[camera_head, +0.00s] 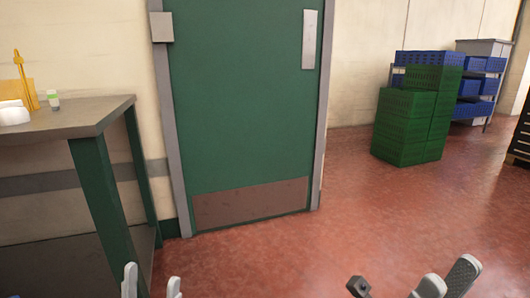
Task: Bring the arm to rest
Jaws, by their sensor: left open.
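My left gripper (152,283) shows at the bottom edge, left of centre. Its two pale grey fingertips stand apart with bare red floor between them, so it is open and empty. My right gripper (448,279) shows at the bottom edge, right of centre. Its two grey fingers overlap in this view, and whether there is a gap between them is unclear. No held object shows in it. The rest of both arms lies mostly below the picture.
A table (70,129) with green legs stands at left, holding a yellow item (28,92) and a small bottle (53,100). A green door (240,110) is ahead. Green crates (403,128) and a rack of blue crates (468,108) stand back right. The middle floor is clear.

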